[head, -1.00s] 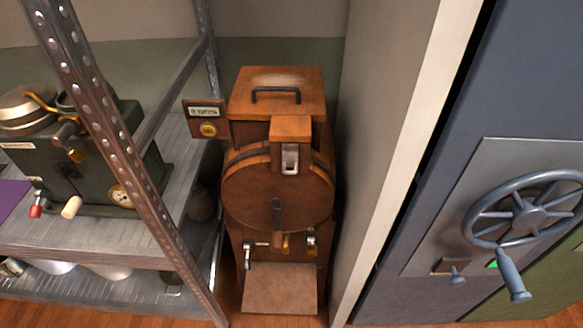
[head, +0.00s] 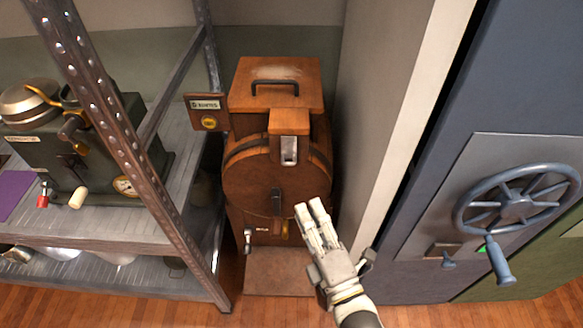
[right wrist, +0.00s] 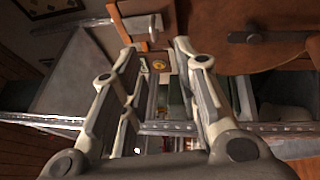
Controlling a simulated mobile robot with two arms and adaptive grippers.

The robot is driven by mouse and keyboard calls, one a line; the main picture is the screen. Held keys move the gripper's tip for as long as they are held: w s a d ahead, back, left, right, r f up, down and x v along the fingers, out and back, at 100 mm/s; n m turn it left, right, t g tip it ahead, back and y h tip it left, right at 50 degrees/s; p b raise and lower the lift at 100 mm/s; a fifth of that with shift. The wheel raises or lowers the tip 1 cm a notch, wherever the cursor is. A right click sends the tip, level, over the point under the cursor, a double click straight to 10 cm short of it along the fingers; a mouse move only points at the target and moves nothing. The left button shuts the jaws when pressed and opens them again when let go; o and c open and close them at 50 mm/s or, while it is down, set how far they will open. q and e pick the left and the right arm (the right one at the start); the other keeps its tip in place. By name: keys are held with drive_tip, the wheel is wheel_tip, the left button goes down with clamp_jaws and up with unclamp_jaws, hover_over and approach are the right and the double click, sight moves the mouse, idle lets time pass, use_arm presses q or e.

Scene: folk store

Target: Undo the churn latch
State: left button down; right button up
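The wooden churn (head: 275,178) stands between the shelf and the wall, with a round drum front. Its metal latch (head: 289,150) is set on a wooden block at the top of the drum. In the right wrist view the latch (right wrist: 154,26) shows near the top, just beyond the fingertips. My right gripper (head: 309,206) is in front of the drum's lower right side, below and to the right of the latch, apart from it. Its fingers are spread with nothing between them in the right wrist view (right wrist: 157,48). My left gripper is not in view.
A counter sign with a yellow button (head: 208,122) sticks out left of the churn. A metal shelf post (head: 120,150) stands to the left. A wall edge (head: 390,130) and a blue safe door with a wheel (head: 518,208) are to the right.

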drive_tip(key=r, duration=0.1)
drive_tip(key=p, duration=0.2)
approach(289, 153)
drive_tip(key=x, duration=0.2)
drive_tip(key=a+x, duration=0.1)
drive_tip(key=x, duration=0.2)
drive_tip(key=shift+a+f, duration=0.15)
clamp_jaws()
